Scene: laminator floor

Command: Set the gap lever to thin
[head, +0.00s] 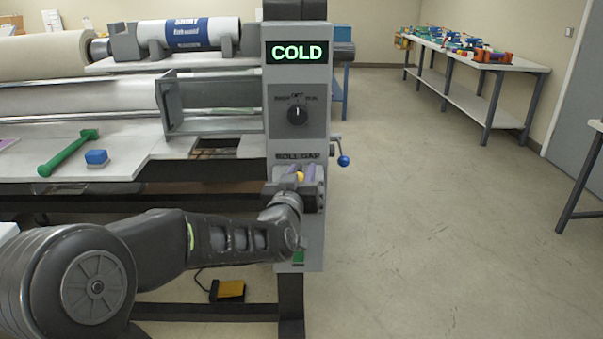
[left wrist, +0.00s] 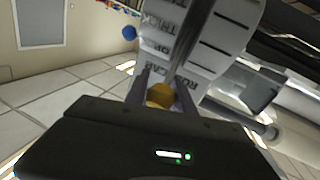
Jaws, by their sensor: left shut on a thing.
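In the left wrist view the orange-yellow knob (left wrist: 160,95) sits between the two fingers. A pale scale plate (left wrist: 200,45) with dark lines and lettering, partly readable as "THICK", rises just beyond the fingers. The gripper hides most of the lever, and I cannot tell which mark it stands at. My right gripper is not in view.
A blue-balled crank (head: 343,160) sticks out right of the post. A green tool (head: 68,152) and a blue-topped block (head: 96,158) lie on the machine's table. A yellow foot pedal (head: 230,291) is on the floor. The floor to the right is clear up to the far bench (head: 460,48).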

